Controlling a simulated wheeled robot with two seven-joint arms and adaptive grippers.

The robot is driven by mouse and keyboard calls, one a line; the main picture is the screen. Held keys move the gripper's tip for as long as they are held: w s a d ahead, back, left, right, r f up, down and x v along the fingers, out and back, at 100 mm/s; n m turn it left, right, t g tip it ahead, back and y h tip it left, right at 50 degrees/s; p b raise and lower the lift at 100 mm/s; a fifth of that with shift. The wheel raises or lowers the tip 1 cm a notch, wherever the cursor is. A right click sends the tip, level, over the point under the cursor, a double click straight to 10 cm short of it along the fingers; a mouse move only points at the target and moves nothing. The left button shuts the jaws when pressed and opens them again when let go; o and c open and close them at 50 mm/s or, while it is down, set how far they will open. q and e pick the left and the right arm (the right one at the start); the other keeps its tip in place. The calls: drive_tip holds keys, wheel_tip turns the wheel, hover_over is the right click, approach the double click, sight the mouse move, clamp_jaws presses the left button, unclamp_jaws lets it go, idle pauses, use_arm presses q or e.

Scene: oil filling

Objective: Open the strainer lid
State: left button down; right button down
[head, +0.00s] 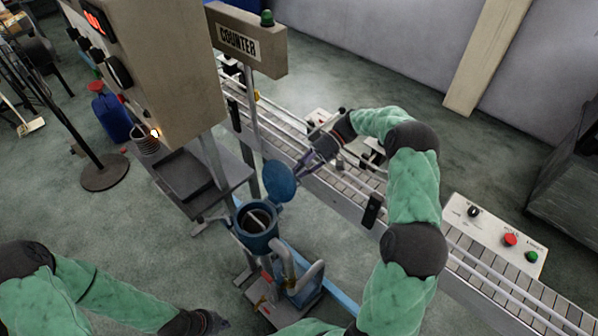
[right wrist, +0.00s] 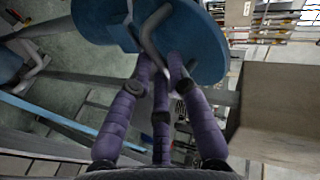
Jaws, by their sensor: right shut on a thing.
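The blue round strainer lid (head: 279,181) is up off the strainer, tilted, above and slightly right of its mouth. The blue strainer pot (head: 257,242) stands uncovered, with a light bar visible across its opening. My right gripper (head: 300,181) reaches in from the right and is shut on the lid's grey handle. In the right wrist view, its purple fingers (right wrist: 163,68) close around the bent handle (right wrist: 148,32) on the lid (right wrist: 203,45). My left gripper (head: 212,322) is low at the bottom left, away from the strainer; its fingers are too small and dark to read.
A conveyor (head: 345,190) runs diagonally behind the strainer, with a button panel (head: 493,238) at the right. The counter box (head: 246,42) and a large beige machine cabinet (head: 155,60) stand behind left. A dark tray (head: 190,177) sits left of the strainer.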

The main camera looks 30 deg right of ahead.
drive_tip(key=shift+s+a+f, duration=0.15)
drive_tip(key=shift+a+f, duration=0.25)
drive_tip(key=shift+f, duration=0.35)
drive_tip(key=c, duration=1.3)
unclamp_jaws()
drive_tip(key=shift+o, duration=0.5)
drive_tip(key=shift+w+a, duration=0.1)
drive_tip(key=shift+w, duration=0.3)
drive_tip(key=v, duration=1.2)
drive_tip(key=shift+r, duration=0.15)
drive_tip(key=shift+r, duration=0.1)
